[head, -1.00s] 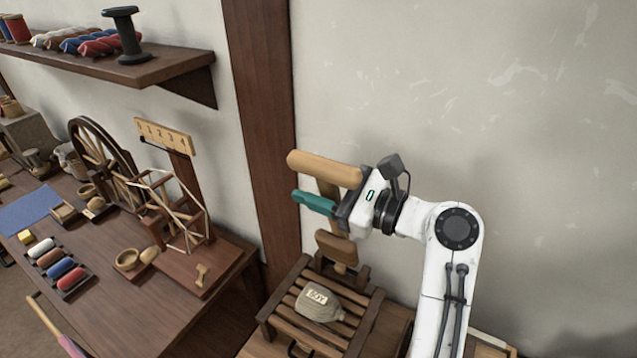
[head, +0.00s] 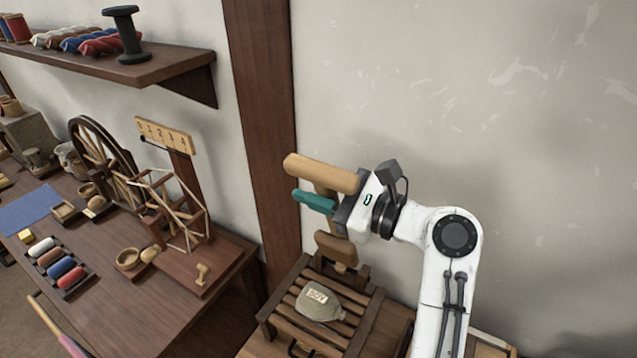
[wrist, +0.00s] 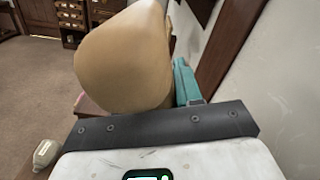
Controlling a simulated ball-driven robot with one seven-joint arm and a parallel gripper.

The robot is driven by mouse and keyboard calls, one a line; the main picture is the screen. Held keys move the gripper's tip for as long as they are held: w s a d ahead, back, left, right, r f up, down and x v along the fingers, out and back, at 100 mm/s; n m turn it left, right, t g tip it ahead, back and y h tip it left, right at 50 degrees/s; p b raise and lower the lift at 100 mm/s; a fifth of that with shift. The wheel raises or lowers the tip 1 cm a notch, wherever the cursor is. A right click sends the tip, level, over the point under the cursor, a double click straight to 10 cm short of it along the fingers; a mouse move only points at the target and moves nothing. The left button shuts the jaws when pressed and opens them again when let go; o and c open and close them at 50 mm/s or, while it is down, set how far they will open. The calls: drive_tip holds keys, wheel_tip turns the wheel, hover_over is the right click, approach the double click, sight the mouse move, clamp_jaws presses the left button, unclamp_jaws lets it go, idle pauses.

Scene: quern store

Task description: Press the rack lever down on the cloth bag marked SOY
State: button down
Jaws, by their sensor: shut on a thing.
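The cloth bag marked SOY (head: 322,307) lies on a slatted wooden rack (head: 283,323) in the head view. The rack lever (head: 318,173) is a thick tan handle bar on an arm that rises from the back of the rack. A brown wooden block (head: 334,246) on the lever hangs above and behind the bag, apart from it. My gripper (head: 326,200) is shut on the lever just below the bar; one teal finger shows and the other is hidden. In the wrist view the rounded tan handle end (wrist: 122,62) fills the middle, with a teal finger (wrist: 186,82) behind it.
To the left, a table (head: 112,300) holds a spinning wheel (head: 97,160), bowls and spools. A wall shelf (head: 150,70) with skeins and a black spool is above it. A dark wooden post (head: 262,120) and a pale wall stand behind the lever.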

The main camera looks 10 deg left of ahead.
drive_tip(key=s+a+f+n+b, duration=0.3)
drive_tip(key=s+f+n, duration=0.1)
drive_tip(key=s+f, duration=0.3)
drive_tip(key=s+a+f+n+b, duration=0.3)
drive_tip(key=s+f+n, duration=0.1)
drive_tip(key=s+f, duration=0.4)
drive_tip(key=s, duration=0.2)
drive_tip(key=shift+s+a+n+b, duration=0.2)
drive_tip(key=shift+s+n+b, duration=0.1)
drive_tip(key=shift+s+n, duration=0.1)
drive_tip(key=c, duration=0.8)
unclamp_jaws()
drive_tip(key=shift+c, duration=0.2)
drive_tip(key=b+v, duration=0.1)
drive_tip(key=v, duration=0.9)
drive_tip(key=shift+d+b, duration=0.3)
drive_tip(key=shift+d, duration=0.1)
drive_tip(key=shift+s+r, duration=0.1)
